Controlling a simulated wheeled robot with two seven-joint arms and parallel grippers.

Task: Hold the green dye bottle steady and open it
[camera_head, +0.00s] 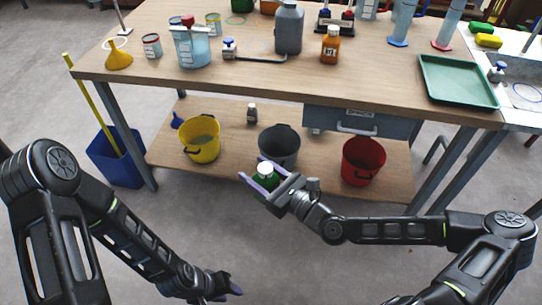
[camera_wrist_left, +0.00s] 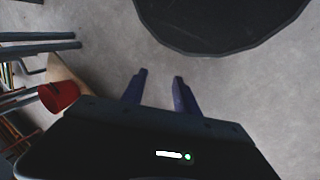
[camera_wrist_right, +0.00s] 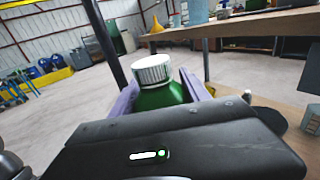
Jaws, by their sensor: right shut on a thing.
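The green dye bottle (camera_head: 265,179) has a white ribbed cap and stands upright between the fingers of my right gripper (camera_head: 262,176). It also shows in the right wrist view (camera_wrist_right: 160,95), with its white cap (camera_wrist_right: 152,69) on top. My right gripper is shut on the bottle's body and holds it in the air in front of the bench. The bottle's lower part is hidden by the gripper. My left gripper (camera_head: 238,290) is low at the bottom of the head view, apart from the bottle. In the left wrist view its fingers (camera_wrist_left: 158,92) are spread and empty.
A wooden bench (camera_head: 260,74) carries an orange bottle (camera_head: 331,45), a grey jug (camera_head: 289,28) and a green tray (camera_head: 458,82). Its lower shelf holds yellow (camera_head: 200,138), grey (camera_head: 279,147) and red (camera_head: 363,161) buckets. The floor between my arms is clear.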

